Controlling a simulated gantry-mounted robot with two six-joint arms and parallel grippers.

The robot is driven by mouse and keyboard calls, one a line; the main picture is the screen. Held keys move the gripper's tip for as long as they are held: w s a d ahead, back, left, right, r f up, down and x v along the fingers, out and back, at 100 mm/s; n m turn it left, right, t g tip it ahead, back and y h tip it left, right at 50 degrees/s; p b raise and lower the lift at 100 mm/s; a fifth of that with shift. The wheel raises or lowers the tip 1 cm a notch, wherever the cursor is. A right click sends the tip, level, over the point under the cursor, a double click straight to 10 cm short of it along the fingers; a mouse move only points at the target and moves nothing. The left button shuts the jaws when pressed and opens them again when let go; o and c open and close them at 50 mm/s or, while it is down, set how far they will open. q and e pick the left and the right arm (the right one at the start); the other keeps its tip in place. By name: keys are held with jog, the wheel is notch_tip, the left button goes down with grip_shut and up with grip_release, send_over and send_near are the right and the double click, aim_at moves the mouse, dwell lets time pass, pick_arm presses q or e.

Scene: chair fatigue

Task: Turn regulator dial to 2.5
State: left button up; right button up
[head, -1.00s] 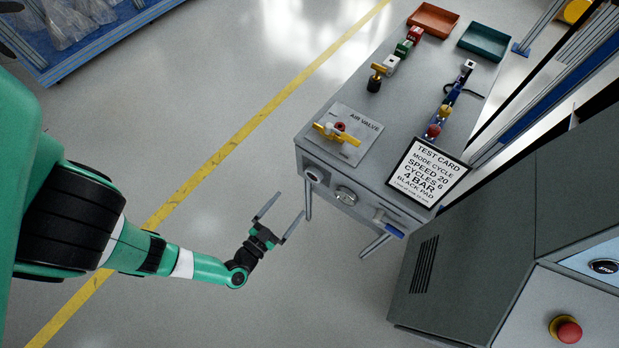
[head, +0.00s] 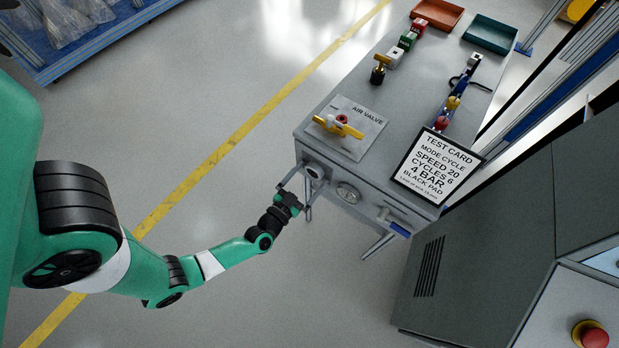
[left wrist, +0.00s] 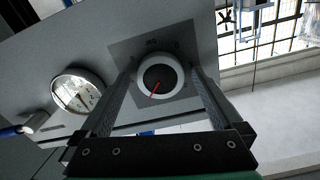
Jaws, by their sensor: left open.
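The regulator dial (left wrist: 160,79) is a round knob with a white rim, a dark centre and a red pointer line, set on a grey plate of the bench front. In the left wrist view the pointer slants to the lower left; the scale marks around it are too blurred to read. In the head view the dial (head: 314,172) sits at the left end of the bench front. My left gripper (left wrist: 163,75) is open, one finger on each side of the dial. I cannot tell whether the fingers touch it. My right gripper is not in view.
A round pressure gauge (left wrist: 77,90) sits beside the dial, also in the head view (head: 347,193). A blue-handled part (head: 398,229) is farther right. On the bench (head: 345,85) are a yellow-handled air valve (head: 338,126) and a test card (head: 437,170). Floor is clear at left.

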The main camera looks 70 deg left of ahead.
pick_arm(q)
jog(key=c, duration=1.3)
jog(key=shift+w+n, duration=0.1)
jog(key=shift+n, duration=0.2)
jog(key=shift+n, duration=1.2)
jog(key=n, duration=0.3)
jog(key=shift+n, duration=0.4)
jog(key=n+b, duration=0.1)
jog(key=n, duration=0.5)
jog(key=shift+n, duration=0.4)
